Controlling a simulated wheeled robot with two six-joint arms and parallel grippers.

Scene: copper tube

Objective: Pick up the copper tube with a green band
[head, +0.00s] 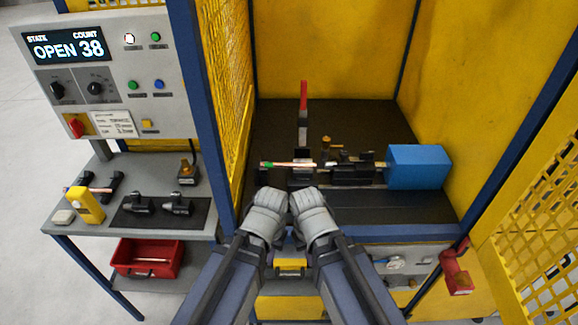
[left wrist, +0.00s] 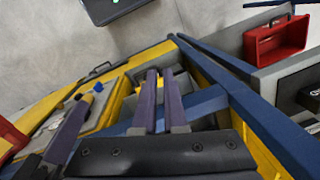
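The copper tube with a green band (head: 290,164) lies level in the dark fixture inside the yellow enclosure in the head view. Its green band is near its left end, and its right part runs into the black fixture (head: 350,170). Both my arms come in from the bottom of the head view, and their grey joints (head: 265,212) (head: 313,214) stand in front of the bench, apart from the tube. No fingertips show there. The left wrist view shows a dark plate (left wrist: 165,155) and purplish bars, and whether my left gripper is open is unclear. My right gripper is not visible.
A blue block (head: 418,167) closes off the fixture's right end. A red upright lever (head: 303,95) stands behind the tube. Blue posts and yellow mesh flank the enclosure. A side table (head: 65,222) holds dark stands and a yellow device; a red bin (head: 125,268) sits below.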

